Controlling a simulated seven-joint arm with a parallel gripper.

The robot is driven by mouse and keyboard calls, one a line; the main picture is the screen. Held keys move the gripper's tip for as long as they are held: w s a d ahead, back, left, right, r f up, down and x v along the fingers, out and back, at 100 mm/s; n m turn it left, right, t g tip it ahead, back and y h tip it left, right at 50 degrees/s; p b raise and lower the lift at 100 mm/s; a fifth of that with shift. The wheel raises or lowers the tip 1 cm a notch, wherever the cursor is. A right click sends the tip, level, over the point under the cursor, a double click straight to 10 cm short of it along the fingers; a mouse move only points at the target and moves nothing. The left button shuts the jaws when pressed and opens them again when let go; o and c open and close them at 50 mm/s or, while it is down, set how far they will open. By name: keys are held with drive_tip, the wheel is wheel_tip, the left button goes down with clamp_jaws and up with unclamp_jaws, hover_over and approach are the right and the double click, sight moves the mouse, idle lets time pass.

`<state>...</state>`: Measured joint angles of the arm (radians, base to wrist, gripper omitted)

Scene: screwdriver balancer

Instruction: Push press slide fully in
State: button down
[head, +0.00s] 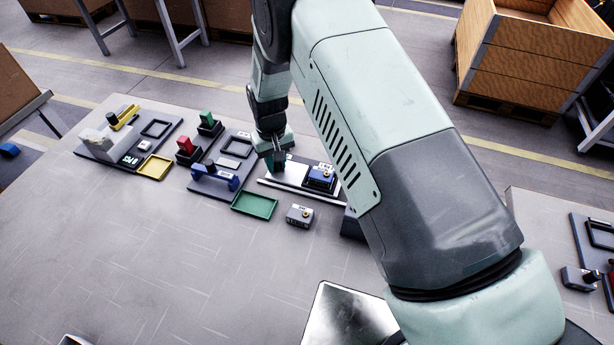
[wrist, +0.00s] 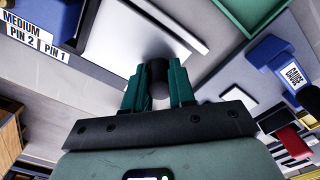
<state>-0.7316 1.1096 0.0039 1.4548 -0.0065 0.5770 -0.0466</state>
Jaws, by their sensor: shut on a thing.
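The press station shows a white slide plate (head: 292,175) in the head view, next to a blue block (head: 320,178) on its right. The white plate (wrist: 125,38) also shows in the wrist view. The blue block (wrist: 52,12) is partly cut off at top left there. My gripper (head: 278,163) is over the plate's left part. In the wrist view, the teal fingers of my gripper (wrist: 158,84) are shut on a dark round knob (wrist: 160,72) near the plate's edge. The knob's lower part and any gap between plate and block are hard to see.
A green tray (head: 255,205) and a small grey block (head: 299,215) lie in front of the station. A blue gauge (head: 215,177) and red and green blocks stand to the left, with a yellow tray (head: 154,167) beyond. The table's front left is clear.

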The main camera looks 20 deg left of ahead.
sight(335, 183)
drive_tip(key=shift+d, duration=8.25)
drive_tip(key=c, duration=0.8)
unclamp_jaws()
drive_tip(key=shift+c, duration=0.2)
drive_tip(key=shift+r, duration=3.5)
